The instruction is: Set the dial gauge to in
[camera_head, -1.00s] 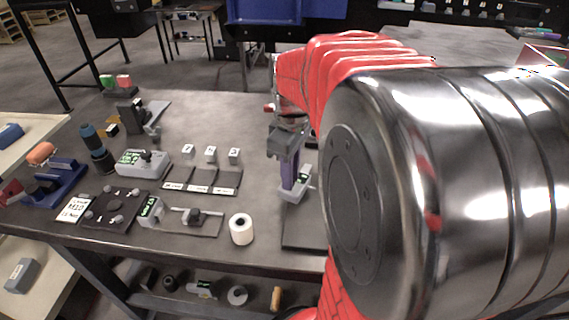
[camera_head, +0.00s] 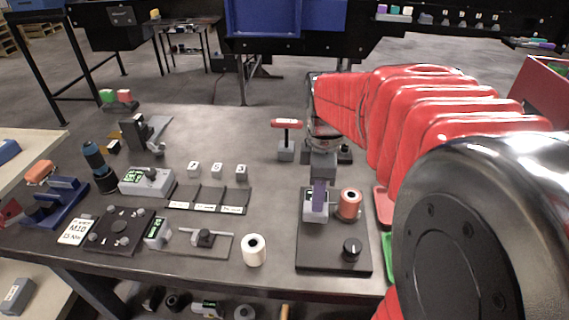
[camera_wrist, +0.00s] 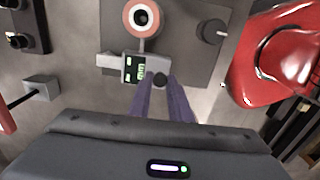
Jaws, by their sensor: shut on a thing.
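A small grey box with a green-lit display (camera_wrist: 131,68) sits on a dark plate (camera_wrist: 185,62) in the wrist view; I take it for the dial gauge. Its writing is too small to read. In the head view the grey box (camera_head: 311,212) is partly behind the fingers. A black knob (camera_wrist: 160,80) is on its right part. My gripper (camera_wrist: 162,86) has purple fingers, shut on this knob from above; in the head view my gripper (camera_head: 318,206) points down at the box. The fingertips partly hide the knob.
A red-and-white ring piece (camera_head: 349,204) stands beside the box. A black knob (camera_head: 351,248) is on the plate's front part. A red T-handle (camera_head: 287,124) stands behind left. A white roll (camera_head: 254,250) and several other instruments fill the table's left. A red object (camera_wrist: 285,60) is close at right.

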